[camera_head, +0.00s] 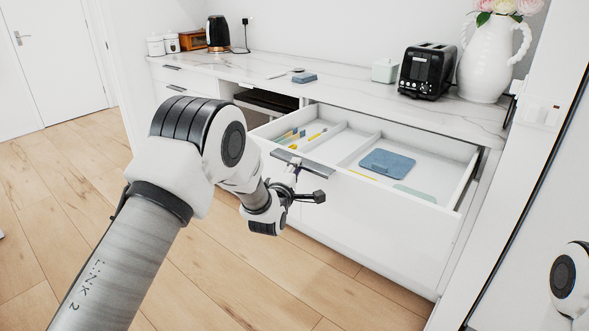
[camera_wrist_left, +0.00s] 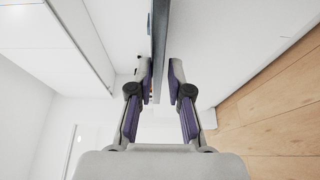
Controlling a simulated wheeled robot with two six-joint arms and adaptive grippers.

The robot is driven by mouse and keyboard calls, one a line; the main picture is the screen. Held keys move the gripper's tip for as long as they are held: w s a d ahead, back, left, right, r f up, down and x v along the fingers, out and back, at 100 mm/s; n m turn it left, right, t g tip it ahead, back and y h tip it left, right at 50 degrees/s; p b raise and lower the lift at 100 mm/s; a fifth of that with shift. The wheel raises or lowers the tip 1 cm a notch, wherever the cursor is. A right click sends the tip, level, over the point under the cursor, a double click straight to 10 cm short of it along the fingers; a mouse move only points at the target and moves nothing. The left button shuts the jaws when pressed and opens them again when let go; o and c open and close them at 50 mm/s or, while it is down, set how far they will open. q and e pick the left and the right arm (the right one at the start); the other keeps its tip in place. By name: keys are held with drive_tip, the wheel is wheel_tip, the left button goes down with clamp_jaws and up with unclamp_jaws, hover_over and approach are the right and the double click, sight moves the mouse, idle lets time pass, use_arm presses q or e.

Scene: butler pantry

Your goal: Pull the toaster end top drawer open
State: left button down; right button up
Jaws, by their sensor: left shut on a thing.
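The toaster end top drawer (camera_head: 425,215) stands well open below the toaster (camera_head: 427,70). Its dark grey bar handle (camera_head: 316,167) runs along the top of the drawer front. My left gripper (camera_head: 291,172) is at the handle, left of the middle of the drawer front, and is shut on it; my wrist hides part of the front. In the left wrist view the handle (camera_wrist_left: 160,40) passes between the two fingers of the left gripper (camera_wrist_left: 161,82). My right gripper is not in view.
Inside the drawer lie a blue folded cloth (camera_head: 387,163), yellow and green utensils, and white dividers. The counter (camera_head: 350,90) holds a white pitcher (camera_head: 488,65) with flowers, a small white box (camera_head: 385,70) and a black kettle (camera_head: 218,33). Wooden floor lies clear in front.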

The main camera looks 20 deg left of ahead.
use_arm(q)
drive_tip(key=c, duration=1.1)
unclamp_jaws()
drive_tip(key=shift+d+f, duration=0.1)
drive_tip(key=shift+f, duration=0.05)
drive_tip(key=s, duration=1.2)
drive_tip(key=shift+d, duration=0.3)
